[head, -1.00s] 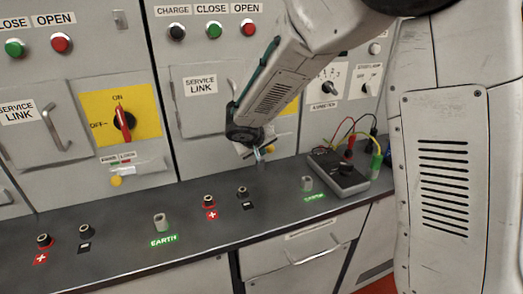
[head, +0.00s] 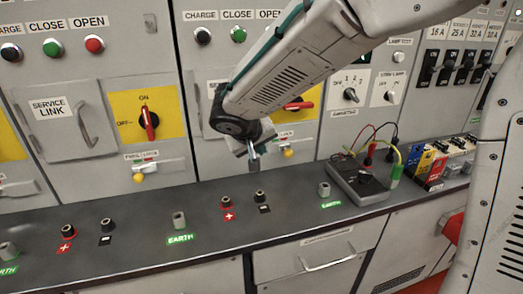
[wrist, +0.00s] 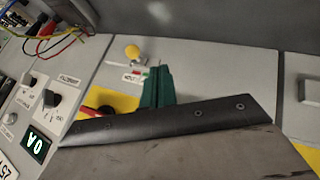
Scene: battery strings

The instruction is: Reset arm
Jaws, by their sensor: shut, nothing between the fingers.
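My gripper (head: 254,163) hangs fingers-down at the end of my arm in the head view, just above the back of the dark bench, in front of the second cabinet panel. It is shut and holds nothing. It appears clear of the bench, above and behind a black terminal (head: 260,196) and a red terminal (head: 227,202). In the wrist view its green fingers (wrist: 157,88) are together, beyond a dark bolted bar. My arm hides part of the second panel's yellow switch plate; the red switch handle (head: 299,105) shows beside it.
A grey test box (head: 357,182) with coloured leads stands on the bench (head: 130,255) to the right. Coloured boxes (head: 440,165) stand beyond it. Earth posts (head: 179,221) and terminals rise along the bench. A yellow knob (head: 289,152) sticks out close to my gripper. Space above the front bench is clear.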

